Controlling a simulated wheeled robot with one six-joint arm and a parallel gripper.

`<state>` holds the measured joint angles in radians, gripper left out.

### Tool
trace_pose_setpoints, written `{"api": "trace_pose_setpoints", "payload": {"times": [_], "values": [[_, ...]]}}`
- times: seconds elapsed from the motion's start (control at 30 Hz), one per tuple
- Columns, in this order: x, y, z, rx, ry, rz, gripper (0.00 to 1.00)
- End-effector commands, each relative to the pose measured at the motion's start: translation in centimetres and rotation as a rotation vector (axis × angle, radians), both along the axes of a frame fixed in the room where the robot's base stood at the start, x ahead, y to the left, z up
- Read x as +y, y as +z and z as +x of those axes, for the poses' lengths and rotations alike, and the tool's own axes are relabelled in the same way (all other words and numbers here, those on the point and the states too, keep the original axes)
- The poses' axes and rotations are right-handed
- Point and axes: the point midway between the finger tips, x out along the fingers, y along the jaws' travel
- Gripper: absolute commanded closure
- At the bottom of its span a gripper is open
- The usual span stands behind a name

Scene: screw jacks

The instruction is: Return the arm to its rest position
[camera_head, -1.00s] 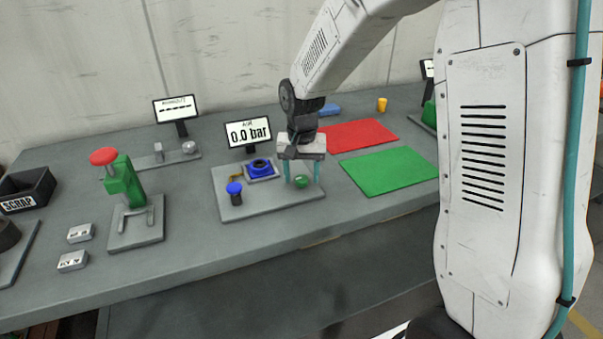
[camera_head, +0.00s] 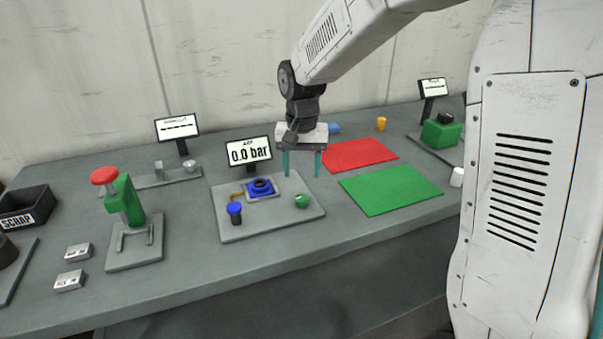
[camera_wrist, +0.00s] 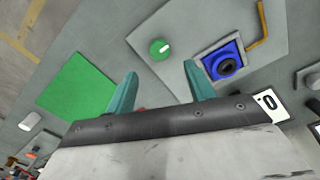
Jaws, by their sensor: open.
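My gripper (camera_head: 302,163) is open and empty, with two teal fingers pointing down. It hangs above the back right of the grey pressure-test plate, clear of the bench. In the wrist view its fingers (camera_wrist: 160,90) stand wide apart with nothing between them. On the plate (camera_head: 262,222) are a green knob (camera_head: 302,201), a blue socket with a dark ring (camera_head: 262,187) and a blue-capped cylinder (camera_head: 234,213). The green knob (camera_wrist: 159,49) and the blue socket (camera_wrist: 224,64) also show in the wrist view.
A display reading 0.0 bar (camera_head: 249,153) stands close left of my gripper. A red mat (camera_head: 358,154) and a green mat (camera_head: 390,190) lie to the right, both empty. A green press with a red knob (camera_head: 122,196) and a scrap bin (camera_head: 27,208) stand left.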

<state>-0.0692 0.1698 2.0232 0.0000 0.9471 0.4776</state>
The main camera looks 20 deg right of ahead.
Motion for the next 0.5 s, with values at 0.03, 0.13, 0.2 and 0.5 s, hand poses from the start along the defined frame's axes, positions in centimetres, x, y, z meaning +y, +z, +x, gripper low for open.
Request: {"api": "trace_pose_setpoints", "payload": {"times": [0.03,0.13,0.2,0.5], "values": [[0.0,0.0,0.0,0.0,0.0,0.0,0.46],[0.0,0.0,0.0,0.0,0.0,0.0,0.46],[0.0,0.0,0.0,0.0,0.0,0.0,0.46],[-0.1,-0.8,-1.6,0.055,0.084,-0.002,0.46]]}}
